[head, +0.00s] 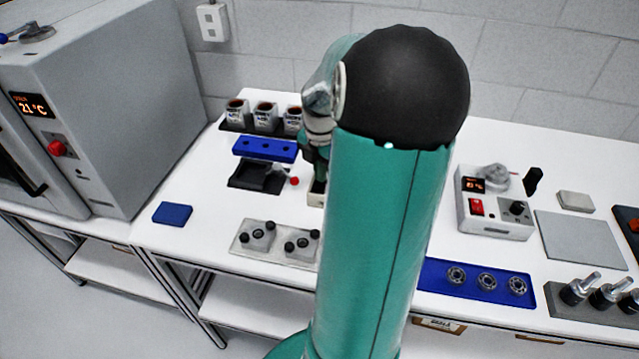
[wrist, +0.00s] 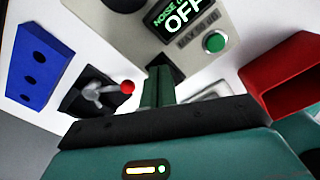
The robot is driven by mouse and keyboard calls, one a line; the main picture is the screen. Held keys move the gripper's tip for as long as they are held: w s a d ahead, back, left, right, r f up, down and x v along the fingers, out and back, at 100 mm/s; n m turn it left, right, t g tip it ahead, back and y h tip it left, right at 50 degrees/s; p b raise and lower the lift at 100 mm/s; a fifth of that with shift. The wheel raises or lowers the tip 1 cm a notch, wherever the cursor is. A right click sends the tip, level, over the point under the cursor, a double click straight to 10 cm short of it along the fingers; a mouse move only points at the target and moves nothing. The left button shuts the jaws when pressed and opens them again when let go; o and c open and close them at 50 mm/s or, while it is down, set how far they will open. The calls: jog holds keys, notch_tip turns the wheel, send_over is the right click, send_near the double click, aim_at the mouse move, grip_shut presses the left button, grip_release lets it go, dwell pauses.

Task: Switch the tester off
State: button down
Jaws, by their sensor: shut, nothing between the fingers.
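The tester (wrist: 215,20) is a grey-beige box at the top of the wrist view. Its dark display (wrist: 180,18) reads "NOISE" and "OFF" in light letters, and a round green button (wrist: 214,42) sits below and to the right of it. In the head view my arm hides most of the tester. My gripper (wrist: 158,72) is shut and empty, its fingers pointing toward the tester's lower edge, left of the green button. I cannot tell whether the fingertips touch the box. In the head view the gripper is mostly hidden behind my arm.
Left of my gripper is a black fixture (wrist: 88,103) with a red-knobbed lever (wrist: 127,87), then a blue block with holes (wrist: 35,65). A red bin (wrist: 275,75) is close on the right. Cups (head: 265,115) stand behind; a grey plate with black knobs (head: 275,240) lies in front.

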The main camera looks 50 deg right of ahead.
notch_tip(320, 180, up, 7)
dwell(0.8)
jog(key=shift+w+a, duration=0.1)
dwell(0.4)
jog(key=w+a+r+m+t+h, duration=0.15)
jog(key=a+m, duration=0.25)
jog(key=a, duration=0.5)
jog(key=a+r+m+t, duration=0.1)
jog(key=a+r+m, duration=0.2)
jog(key=a, duration=0.6)
jog(key=a+r+m+t+h, duration=0.15)
jog(key=a+m, duration=0.25)
jog(key=a, duration=0.5)
jog(key=s+a+m+t+y, duration=0.1)
jog(key=s+a+m+y, duration=0.2)
jog(key=a, duration=0.5)
jog(key=s+r+m, duration=0.1)
jog(key=m, duration=0.1)
jog(key=shift+s+a+m+t, duration=0.2)
jog(key=shift+a+m+t, duration=0.1)
jog(key=shift+a, duration=0.05)
